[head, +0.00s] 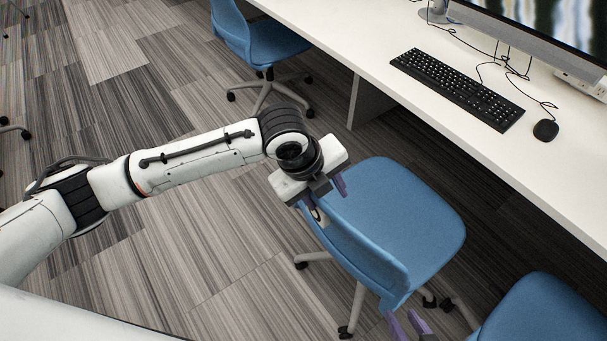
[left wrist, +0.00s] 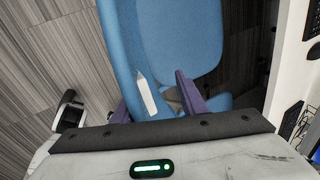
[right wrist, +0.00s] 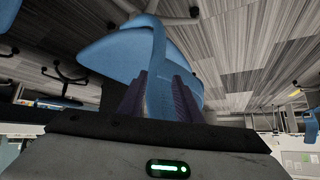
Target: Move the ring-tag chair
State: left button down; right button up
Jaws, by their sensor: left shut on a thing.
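The blue chair (head: 415,215) stands at the desk on a grey castor base. A white tag (left wrist: 148,97) lies on its backrest between my left fingers. A small dark mark, possibly a ring, shows on the tag (head: 320,216) in the head view. My left gripper (head: 322,196) is shut on the upper edge of the backrest, one purple finger on each side. My right gripper (head: 408,326) is at the near end of the backrest, mostly cut off by the frame. Its fingers (right wrist: 158,95) are apart, with the blue backrest edge (right wrist: 157,50) showing between and beyond them.
A white desk (head: 440,110) with a keyboard (head: 457,88), mouse (head: 545,130) and monitor runs along the right. Another blue chair (head: 262,42) stands farther back, and one (head: 545,310) is close at the lower right.

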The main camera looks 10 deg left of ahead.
pick_arm(q)
jog(key=shift+s+d, duration=0.1)
jog(key=c, duration=1.1)
grip_release()
pick_arm(e)
jog(key=shift+s+a+f, duration=0.15)
jog(key=shift+s+f, duration=0.05)
jog(key=shift+s, duration=0.2)
pick_arm(q)
jog(key=shift+r, duration=0.1)
jog(key=v, duration=1)
pick_arm(e)
jog(key=shift+r, duration=0.3)
pick_arm(q)
jog(key=shift+s, duration=0.15)
